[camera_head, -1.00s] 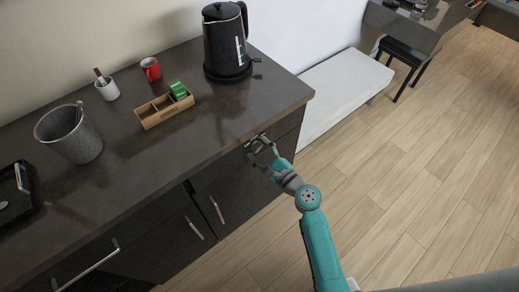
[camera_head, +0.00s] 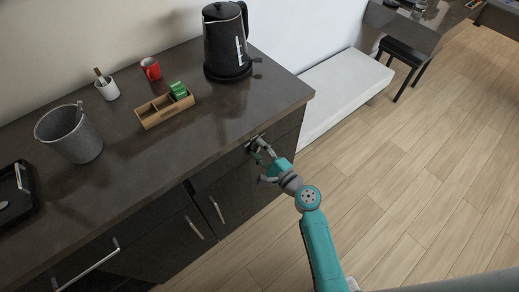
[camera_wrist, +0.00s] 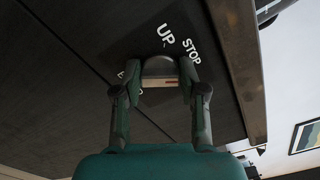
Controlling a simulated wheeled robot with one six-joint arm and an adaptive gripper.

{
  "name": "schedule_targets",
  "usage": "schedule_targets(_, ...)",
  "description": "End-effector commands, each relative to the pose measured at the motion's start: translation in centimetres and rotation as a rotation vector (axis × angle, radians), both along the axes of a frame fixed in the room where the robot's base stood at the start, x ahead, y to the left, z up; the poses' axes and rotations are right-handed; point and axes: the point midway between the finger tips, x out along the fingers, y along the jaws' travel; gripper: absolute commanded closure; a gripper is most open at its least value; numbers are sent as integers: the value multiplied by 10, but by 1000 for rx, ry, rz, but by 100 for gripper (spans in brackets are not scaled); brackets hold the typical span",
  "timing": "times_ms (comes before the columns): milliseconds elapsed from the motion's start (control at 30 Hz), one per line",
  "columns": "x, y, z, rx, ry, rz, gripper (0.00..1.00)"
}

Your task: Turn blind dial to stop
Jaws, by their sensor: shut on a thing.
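The blind dial (camera_wrist: 160,66) is a grey round knob on a dark panel in the wrist view. The panel is marked "UP" and "STOP" beyond the dial, with a third label partly hidden by the left finger. My gripper (camera_wrist: 160,84) is shut on the dial, one finger on each side. A pale bar with a reddish end shows across the knob between the fingertips. In the head view my gripper (camera_head: 257,148) is at the cabinet front, just under the counter's edge. The dial is mostly hidden by the fingers there.
The dark counter (camera_head: 215,125) overhangs the panel closely. On it are a black kettle (camera_head: 224,42), a wooden box (camera_head: 165,112), a red mug (camera_head: 151,69), a white cup (camera_head: 108,89) and a grey bucket (camera_head: 70,137). Open wood floor (camera_head: 400,190) lies to the right.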

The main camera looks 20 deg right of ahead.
Motion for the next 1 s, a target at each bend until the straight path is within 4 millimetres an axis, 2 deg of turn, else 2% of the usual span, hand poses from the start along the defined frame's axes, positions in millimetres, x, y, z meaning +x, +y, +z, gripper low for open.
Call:
schedule_targets(500, -1, 1, -3, -377, -121, 1, 94)
schedule_targets(1000, -1, 1, -4, -489, -157, 1, 94)
